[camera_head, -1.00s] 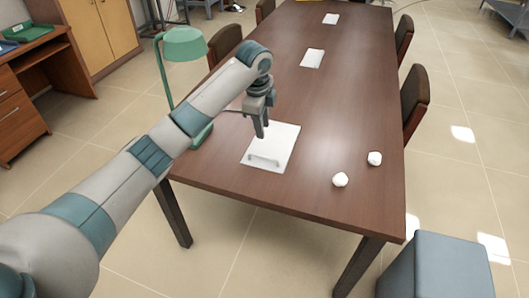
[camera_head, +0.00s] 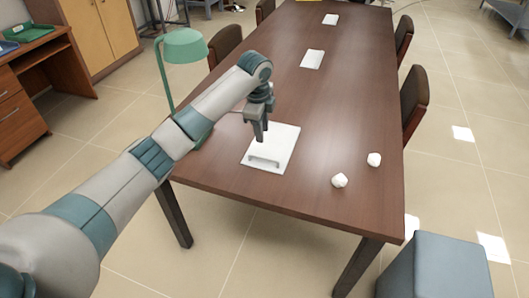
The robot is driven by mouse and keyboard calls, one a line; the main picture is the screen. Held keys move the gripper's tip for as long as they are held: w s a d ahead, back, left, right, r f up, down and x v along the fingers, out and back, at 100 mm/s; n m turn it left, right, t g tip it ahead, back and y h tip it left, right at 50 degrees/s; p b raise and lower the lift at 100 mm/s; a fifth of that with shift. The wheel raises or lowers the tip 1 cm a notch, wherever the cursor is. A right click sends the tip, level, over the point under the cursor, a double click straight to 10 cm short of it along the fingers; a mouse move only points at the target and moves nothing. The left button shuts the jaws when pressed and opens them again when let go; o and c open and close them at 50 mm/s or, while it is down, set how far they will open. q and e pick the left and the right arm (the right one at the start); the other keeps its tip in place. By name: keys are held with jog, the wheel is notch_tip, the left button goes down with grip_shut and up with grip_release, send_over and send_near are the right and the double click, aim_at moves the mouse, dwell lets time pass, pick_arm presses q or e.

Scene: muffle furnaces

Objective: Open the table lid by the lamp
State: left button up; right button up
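The table lid by the lamp is a white square panel (camera_head: 284,142) set in the near left part of the brown table top. It lies flat and shut. A pale bar handle (camera_head: 264,162) runs along its near edge. The green desk lamp (camera_head: 184,46) stands at the table's left edge, its base partly hidden behind my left arm. My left gripper (camera_head: 260,139) points down over the lid, above and behind the handle and apart from it. Its fingers look empty, but the gap between them is not clear. My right gripper is not in view.
Two white crumpled lumps (camera_head: 339,180) lie on the table right of the lid. Two more white panels (camera_head: 312,59) are farther along the table (camera_head: 340,120). Chairs (camera_head: 414,98) flank it. A grey box (camera_head: 437,266) stands at the lower right.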

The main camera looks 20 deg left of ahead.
pick_arm(q)
jog(key=p, duration=0.2)
send_over(264, 165)
notch_tip(264, 165, down, 13)
jog(key=shift+f, duration=0.1)
jog(key=shift+c, duration=0.7)
grip_shut()
